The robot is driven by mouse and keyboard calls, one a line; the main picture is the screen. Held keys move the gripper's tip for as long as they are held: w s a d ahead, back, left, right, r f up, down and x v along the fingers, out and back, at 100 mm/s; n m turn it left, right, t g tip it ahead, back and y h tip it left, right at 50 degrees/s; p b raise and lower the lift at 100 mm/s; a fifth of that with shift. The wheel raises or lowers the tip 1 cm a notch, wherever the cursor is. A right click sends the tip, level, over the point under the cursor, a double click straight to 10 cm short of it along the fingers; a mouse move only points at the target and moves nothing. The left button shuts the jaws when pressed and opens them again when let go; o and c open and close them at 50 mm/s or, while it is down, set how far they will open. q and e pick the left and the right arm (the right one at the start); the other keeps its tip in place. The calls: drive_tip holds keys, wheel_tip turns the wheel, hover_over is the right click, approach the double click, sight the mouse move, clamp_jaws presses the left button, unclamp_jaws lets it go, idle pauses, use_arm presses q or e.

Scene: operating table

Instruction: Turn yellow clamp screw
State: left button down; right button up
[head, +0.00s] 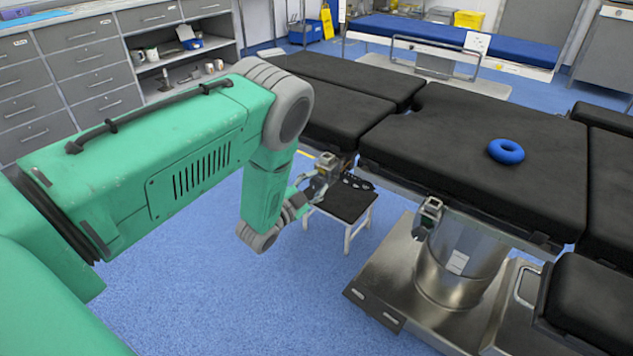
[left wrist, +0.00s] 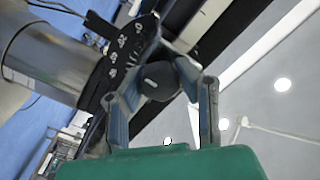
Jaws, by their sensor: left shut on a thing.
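My left gripper (head: 318,184) is at the side edge of the black operating table (head: 455,125), beside a grey clamp (head: 326,160) on that edge. In the left wrist view my left gripper (left wrist: 160,74) has its two fingers on either side of a dark round knob (left wrist: 159,82) and is shut on it. The knob looks black there; I see no yellow on it. My right gripper is in neither view.
A second grey clamp (head: 430,210) sits on the table's side, right of my gripper. A small stool (head: 347,203) stands below and behind my gripper. A blue ring (head: 506,151) lies on the table. The metal column (head: 460,265) stands underneath. Blue floor at front left is clear.

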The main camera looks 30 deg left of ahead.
use_arm(q)
drive_tip(key=shift+s+f+m, duration=0.15)
drive_tip(key=shift+f+m, duration=0.05)
drive_tip(key=shift+m, duration=0.55)
drive_tip(key=shift+s+f+m, duration=0.1)
drive_tip(key=shift+f+m, duration=0.1)
drive_tip(key=shift+m, duration=0.55)
drive_tip(key=c, duration=1.2)
unclamp_jaws()
drive_tip(key=shift+o, duration=0.2)
drive_tip(key=shift+w+r, duration=0.1)
drive_tip(key=shift+r, duration=0.05)
drive_tip(key=shift+a, duration=0.1)
drive_tip(key=s, duration=1.2)
drive_tip(key=shift+a, duration=0.45)
